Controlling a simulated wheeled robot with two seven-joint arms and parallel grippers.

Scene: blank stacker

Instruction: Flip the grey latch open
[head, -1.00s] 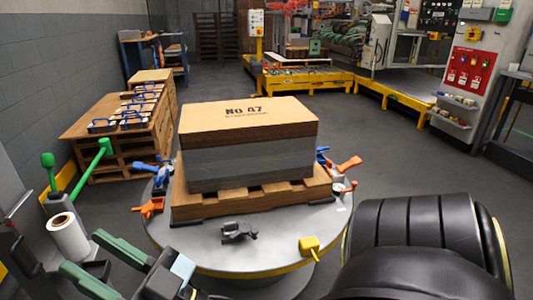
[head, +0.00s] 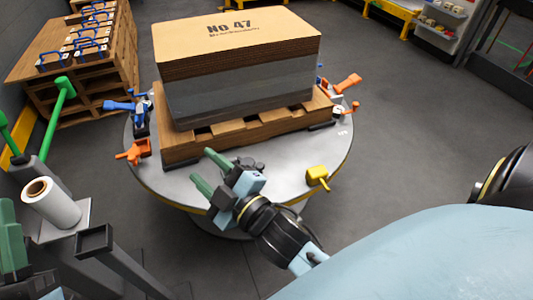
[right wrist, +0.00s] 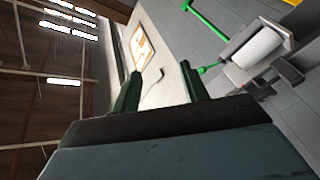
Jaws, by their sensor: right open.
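The grey latch (head: 249,163) is at the front of the round turntable (head: 185,185), mostly hidden behind my right gripper, so its position cannot be made out. My right gripper (head: 205,169) is open, its two green fingers pointing left above the turntable's front edge, with nothing between them. In the right wrist view, the open fingers (right wrist: 160,90) show no latch between them. A dark green part (head: 12,245) at the left edge of the head view may be my left gripper; its jaws cannot be read.
A board stack (head: 240,75) marked "No 47" stands on a wooden pallet (head: 180,148). A white roll (head: 50,203) and green levers (head: 60,98) stand at left.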

